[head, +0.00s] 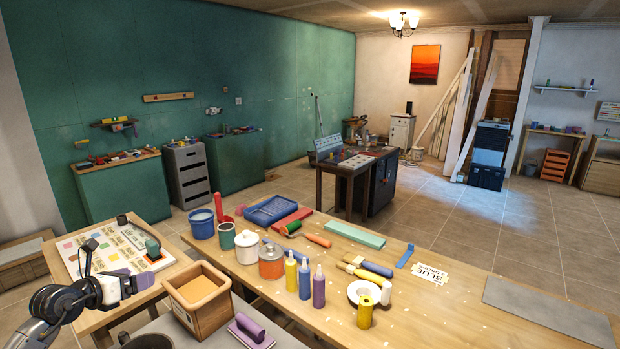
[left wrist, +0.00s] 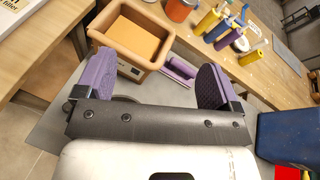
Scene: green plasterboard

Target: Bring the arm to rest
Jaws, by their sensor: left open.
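My left gripper (head: 118,268) is at the lower left in the head view, raised near the side table's printed sheet. In the left wrist view its two purple-padded fingers (left wrist: 152,82) stand wide apart with nothing between them. Beyond the fingers is an open wooden box (left wrist: 130,38), which also shows right of the gripper in the head view (head: 200,299). The gripper looks clear of the box. My right gripper is in neither view.
A purple-handled float (head: 250,329) lies beside the box. The long workbench (head: 458,302) holds a blue cup (head: 202,224), an orange-and-metal can (head: 272,262), paint bottles (head: 305,280) and a roller (head: 306,236). A blue bin (left wrist: 285,138) shows in the left wrist view. Open tiled floor lies beyond.

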